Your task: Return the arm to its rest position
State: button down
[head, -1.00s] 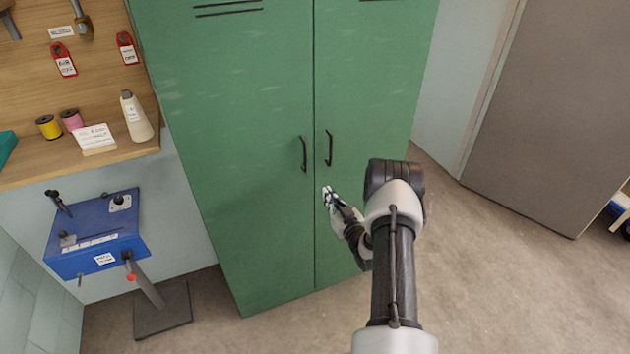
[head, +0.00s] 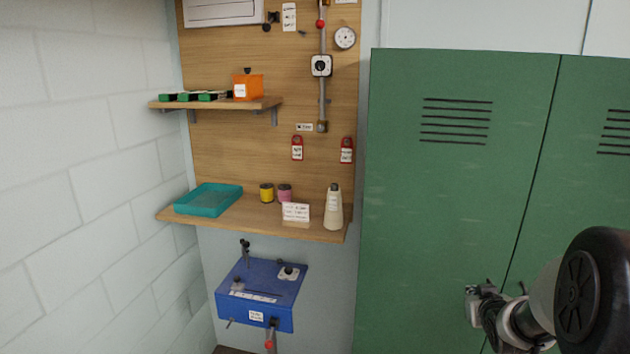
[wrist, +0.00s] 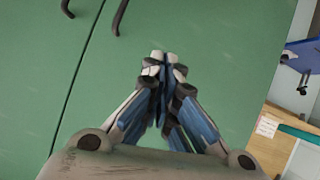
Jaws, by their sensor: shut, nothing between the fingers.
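My gripper (wrist: 163,62) is shut and empty in the wrist view, its fingertips together in front of the green cabinet (wrist: 215,50). In the head view my gripper (head: 472,296) shows at the lower right, in front of the left door of the green cabinet (head: 440,200). My arm's dark joint and white link fill the lower right corner. Two dark door handles show at the top left of the wrist view, apart from the fingers. Whether the fingertips touch the door cannot be told.
Left of the cabinet, a wooden shelf (head: 255,228) holds a teal tray (head: 208,199), yellow and pink spools, a card and a cone-shaped bottle (head: 333,209). Below it stands a blue box device (head: 260,290). An upper shelf (head: 230,103) carries an orange box (head: 248,88). A white block wall bounds the left.

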jog(key=s+a+r+g+y+b, duration=0.1)
jog(key=s+a+r+g, duration=0.1)
jog(key=s+a+r, duration=0.4)
jog(key=s+a+r+g, duration=0.2)
jog(key=s+a, duration=0.7)
jog(key=s, duration=0.1)
jog(key=s+a+f+g+y, duration=0.1)
jog(key=s+a, duration=0.2)
jog(key=s, duration=0.3)
jog(key=s+a+f+g, duration=0.1)
jog(key=s+a, duration=0.2)
jog(key=s, duration=0.4)
jog(key=s+a+n+y+b, duration=0.1)
jog(key=s+a, duration=0.2)
jog(key=s, duration=0.4)
jog(key=shift+f+g+y, duration=0.3)
jog(key=shift+f+g, duration=0.1)
jog(key=shift+s, duration=0.15)
